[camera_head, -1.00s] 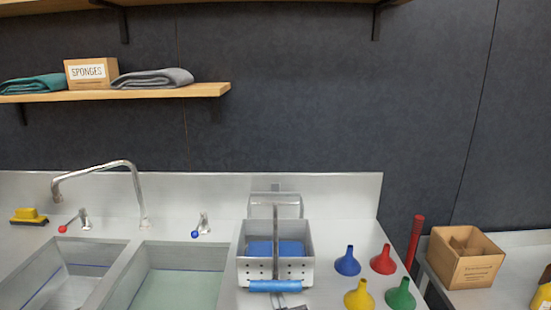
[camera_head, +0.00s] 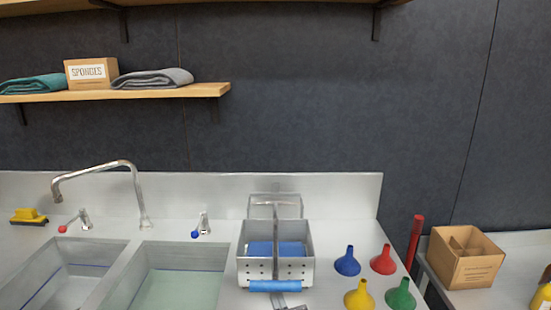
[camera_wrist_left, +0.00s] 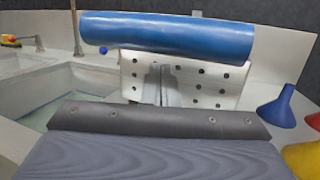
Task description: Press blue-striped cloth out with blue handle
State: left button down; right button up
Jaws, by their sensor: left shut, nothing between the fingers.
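The metal press (camera_head: 301,238) stands on the counter right of the sinks, a perforated box with a lever bar running toward me. The blue handle (camera_head: 275,286) is a horizontal grip low in front of it; in the left wrist view the handle (camera_wrist_left: 165,33) is large and close. A plain blue surface (camera_head: 290,248) shows inside the box; I cannot tell whether it is cloth or plate, and no stripes show. My left gripper (camera_head: 290,305) is shut and empty just below the handle, partly cut off; whether it touches is unclear. My right gripper is not in view.
Several funnels stand right of the press, including a blue one (camera_head: 347,262) and a yellow one (camera_head: 359,296). Two sink basins lie left, with a tall faucet (camera_head: 140,190) behind. A cardboard box (camera_head: 465,265) stands on the right counter.

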pick_arm(q)
jog(key=r+p, duration=0.6)
jog(key=r, duration=0.4)
jog(key=shift+w+r+p, duration=0.1)
jog(key=shift+w+p, duration=0.1)
jog(key=shift+p, duration=0.15)
notch_tip(320, 180, up, 8)
jog(key=w+p, duration=0.2)
jog(key=p, duration=0.1)
jog(key=shift+w+r, duration=0.15)
jog(key=w+r, duration=0.3)
jog(key=r, duration=0.4)
jog(key=shift+w+r, duration=0.35)
jog(key=shift+r, duration=0.05)
